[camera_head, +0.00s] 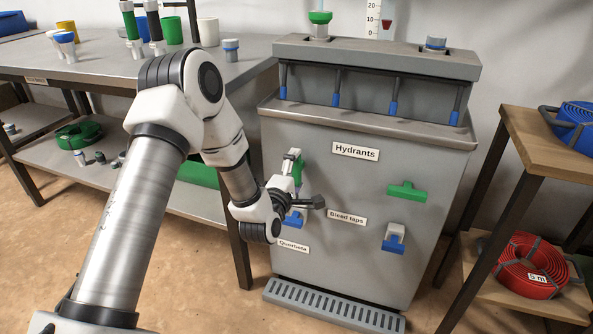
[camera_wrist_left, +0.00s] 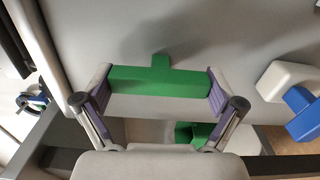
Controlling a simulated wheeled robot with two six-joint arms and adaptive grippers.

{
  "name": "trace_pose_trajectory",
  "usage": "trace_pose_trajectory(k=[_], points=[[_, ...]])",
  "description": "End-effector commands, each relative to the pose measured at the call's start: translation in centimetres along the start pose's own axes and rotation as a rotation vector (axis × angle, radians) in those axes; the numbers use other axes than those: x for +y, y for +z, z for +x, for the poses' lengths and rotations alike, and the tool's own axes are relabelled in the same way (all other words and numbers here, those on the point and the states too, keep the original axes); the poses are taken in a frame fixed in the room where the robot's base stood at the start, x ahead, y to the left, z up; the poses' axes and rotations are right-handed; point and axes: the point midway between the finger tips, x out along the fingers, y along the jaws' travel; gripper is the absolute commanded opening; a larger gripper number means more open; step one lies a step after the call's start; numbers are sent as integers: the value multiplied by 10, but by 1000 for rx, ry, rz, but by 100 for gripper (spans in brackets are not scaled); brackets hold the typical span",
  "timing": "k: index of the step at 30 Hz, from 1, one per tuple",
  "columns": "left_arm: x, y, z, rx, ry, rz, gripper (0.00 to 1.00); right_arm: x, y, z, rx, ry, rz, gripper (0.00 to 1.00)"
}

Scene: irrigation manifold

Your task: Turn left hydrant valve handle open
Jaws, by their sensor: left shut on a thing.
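The left hydrant handle (camera_head: 297,169) is a green bar on the grey cabinet front under the "Hydrants" sign (camera_head: 356,151), partly hidden by my left gripper (camera_head: 299,188). In the left wrist view the green handle (camera_wrist_left: 158,80) lies between the purple pads of my left gripper (camera_wrist_left: 159,92), one pad at each end of the bar. The gripper is shut on it. The right hydrant handle (camera_head: 407,190) is a green T shape with its bar roughly level. My right gripper is not in view.
A blue and white bleed tap (camera_head: 293,219) sits just below the left handle, close to my gripper; another (camera_head: 394,238) is below the right handle. A workbench (camera_head: 100,66) stands left, and a wooden shelf with a red hose (camera_head: 530,265) stands right.

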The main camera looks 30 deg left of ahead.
Motion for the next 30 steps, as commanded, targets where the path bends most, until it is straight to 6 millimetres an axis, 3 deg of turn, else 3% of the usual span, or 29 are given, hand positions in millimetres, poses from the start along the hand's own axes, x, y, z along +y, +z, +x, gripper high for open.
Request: trace_pose_trajectory(k=[1,2,14,24,30], points=[[-2,-1,-1,2,-4,-4,59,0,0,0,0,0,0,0],[-2,-1,-1,2,-4,-4,100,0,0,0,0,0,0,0],[-1,-1,-9,2,-3,-1,100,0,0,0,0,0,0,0],[-2,-1,-89,3,-8,-4,100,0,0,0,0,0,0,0],[-1,-1,-118,3,-4,-2,100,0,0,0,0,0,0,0]])
